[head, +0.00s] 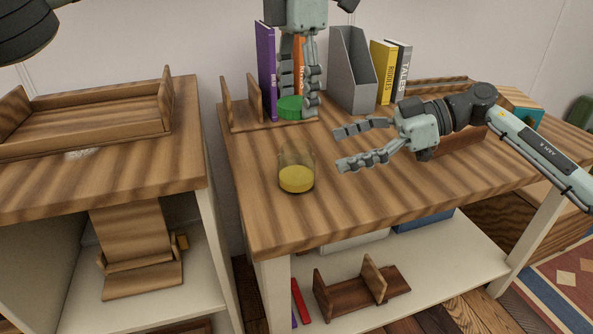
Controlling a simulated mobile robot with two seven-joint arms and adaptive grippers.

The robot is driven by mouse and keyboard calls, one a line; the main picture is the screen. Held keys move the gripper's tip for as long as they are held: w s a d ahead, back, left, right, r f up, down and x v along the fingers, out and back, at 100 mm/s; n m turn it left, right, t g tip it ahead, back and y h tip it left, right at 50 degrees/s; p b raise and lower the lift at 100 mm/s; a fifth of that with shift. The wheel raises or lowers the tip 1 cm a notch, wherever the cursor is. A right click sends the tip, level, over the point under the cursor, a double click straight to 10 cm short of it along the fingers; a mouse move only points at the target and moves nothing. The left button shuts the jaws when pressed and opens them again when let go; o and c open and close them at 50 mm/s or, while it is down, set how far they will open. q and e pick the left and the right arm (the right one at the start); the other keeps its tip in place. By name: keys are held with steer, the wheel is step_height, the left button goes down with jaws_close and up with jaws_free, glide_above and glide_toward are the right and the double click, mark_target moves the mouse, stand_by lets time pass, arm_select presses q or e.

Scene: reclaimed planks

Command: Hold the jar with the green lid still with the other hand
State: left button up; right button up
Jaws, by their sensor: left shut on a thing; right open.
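A clear glass jar (296,178) with yellow contents stands upright on the wooden tabletop, near its front left. No lid shows on its rim. The green lid (290,107) is apart from the jar, higher in the head view, between the fingers of my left gripper (299,103). That gripper points down and is shut on the lid. How high the lid is above the table is hard to tell. My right gripper (340,149) is open and empty, to the right of the jar. Its fingers point left toward the jar without touching it.
A wooden book rack (238,110), a purple book (265,70), a grey file holder (352,72) and yellow (382,72) and grey books stand at the back. The tabletop (300,225) is clear around the jar. A wooden tray (90,115) sits on the left unit.

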mark_target(296, 162)
steer(key=x, duration=0.9)
steer(key=shift+a+f, duration=0.1)
steer(key=shift+a, duration=0.15)
steer(key=c, duration=1.8)
arm_select(q)
steer(key=shift+f, duration=2.5)
